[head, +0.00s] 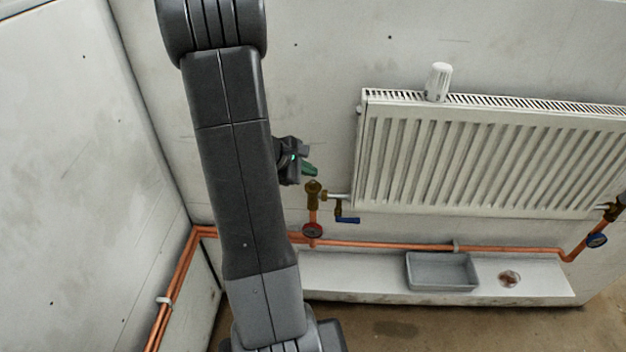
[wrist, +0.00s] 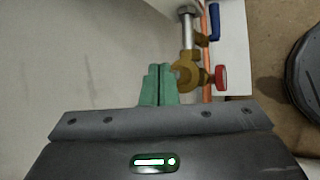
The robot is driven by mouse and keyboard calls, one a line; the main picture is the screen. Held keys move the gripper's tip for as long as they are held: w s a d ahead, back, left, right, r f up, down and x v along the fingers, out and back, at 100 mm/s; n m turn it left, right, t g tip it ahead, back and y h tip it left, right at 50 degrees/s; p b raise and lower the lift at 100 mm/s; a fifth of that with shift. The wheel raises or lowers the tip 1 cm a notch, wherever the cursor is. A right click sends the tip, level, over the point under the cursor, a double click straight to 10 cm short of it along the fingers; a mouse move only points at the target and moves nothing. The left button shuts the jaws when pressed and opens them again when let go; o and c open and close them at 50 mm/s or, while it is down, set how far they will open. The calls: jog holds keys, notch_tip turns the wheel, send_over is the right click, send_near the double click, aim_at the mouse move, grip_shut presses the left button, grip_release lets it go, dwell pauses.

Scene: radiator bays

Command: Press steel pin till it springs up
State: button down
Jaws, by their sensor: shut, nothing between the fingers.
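My gripper (head: 309,169) has green fingers, held together with nothing between them. In the head view it is just above the brass valve (head: 313,194) at the radiator's lower left. In the wrist view, the closed fingertips (wrist: 160,72) appear just left of the brass valve (wrist: 188,75). A silvery pipe stub (wrist: 188,32) joins the valve to the radiator (head: 470,160). The steel pin cannot be made out clearly in either view. I cannot tell whether the fingertips touch the valve.
A white thermostatic head (head: 438,82) stands on the radiator's top. A red-handled valve (head: 312,231) and a blue lever (head: 348,220) sit close by. Copper pipe (head: 380,245) runs along the wall. A grey tray (head: 441,272) is on the white ledge (head: 350,281).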

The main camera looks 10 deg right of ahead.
jog(key=shift+r, duration=0.1)
notch_tip(320, 180, up, 5)
jog(key=p, duration=0.3)
dwell(0.9)
jog(key=s+r+m+y, duration=0.1)
jog(key=r+m+y, duration=0.2)
jog(key=m, duration=0.5)
jog(key=s+a+r+m+y+b, duration=0.1)
jog(key=r+m+y, duration=0.3)
jog(key=m, duration=0.4)
jog(key=shift+s+r, duration=0.25)
jog(key=shift+s, duration=0.45)
jog(key=shift+f, duration=0.15)
